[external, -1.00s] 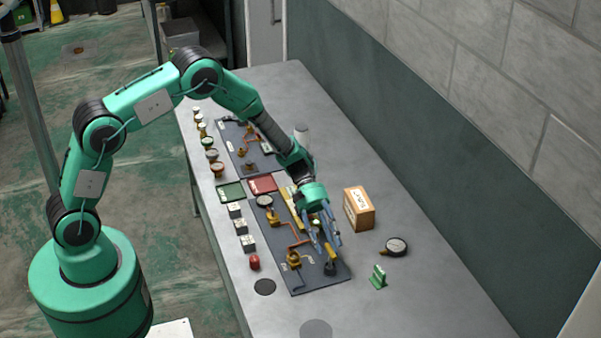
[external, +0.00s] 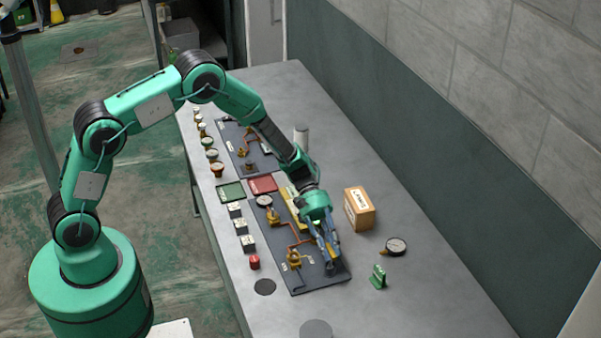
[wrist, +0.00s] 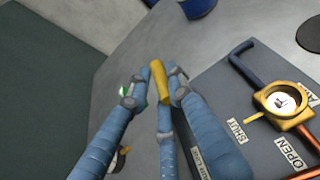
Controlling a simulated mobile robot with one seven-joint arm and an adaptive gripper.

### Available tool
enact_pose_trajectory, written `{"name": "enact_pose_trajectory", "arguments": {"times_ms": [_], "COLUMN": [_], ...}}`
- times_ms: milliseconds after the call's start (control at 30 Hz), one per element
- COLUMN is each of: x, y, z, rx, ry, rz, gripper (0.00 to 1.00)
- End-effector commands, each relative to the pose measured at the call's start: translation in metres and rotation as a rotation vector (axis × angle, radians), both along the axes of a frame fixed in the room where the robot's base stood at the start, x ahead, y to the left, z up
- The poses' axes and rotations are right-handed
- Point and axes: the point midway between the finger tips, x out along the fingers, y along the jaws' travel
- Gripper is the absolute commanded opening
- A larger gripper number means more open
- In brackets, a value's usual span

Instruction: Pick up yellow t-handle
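The yellow t-handle (wrist: 159,80) shows in the wrist view as a short yellow bar between the fingertips. My gripper (wrist: 158,88) has several blue jointed fingers closed in on the bar from both sides, with one below it. In the external view my gripper (external: 331,262) is low over the near right corner of the dark panel (external: 307,285), with its fingers drawn together. The fingers hide most of the handle and its base there, and I cannot tell whether it is lifted.
A brass valve (external: 294,259) with copper pipe is on the panel left of my gripper. A cardboard box (external: 359,210), a round gauge (external: 396,246) and a green item (external: 378,277) stand to the right. A red item (external: 254,262) is on the left. Near table space is mostly clear.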

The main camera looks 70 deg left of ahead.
Motion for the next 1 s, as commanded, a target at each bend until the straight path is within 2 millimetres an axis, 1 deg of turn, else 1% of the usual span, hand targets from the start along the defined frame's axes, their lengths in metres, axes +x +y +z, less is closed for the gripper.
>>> {"name": "enact_pose_trajectory", "arguments": {"times_ms": [33,67,567,767,900,1000], "x": [0.000,0.000,0.000,0.000,0.001,-0.017], "y": [0.000,0.000,0.000,0.000,0.000,0.004], "z": [0.000,0.000,0.003,0.018,0.039,0.038], "rx": [0.000,0.000,0.000,0.000,0.000,0.000], "ry": [0.000,0.000,-0.001,-0.002,-0.004,0.001], "rz": [0.000,0.000,0.001,0.000,-0.001,0.000], "gripper": [0.03,0.00,0.00,0.00,0.00,0.00]}}
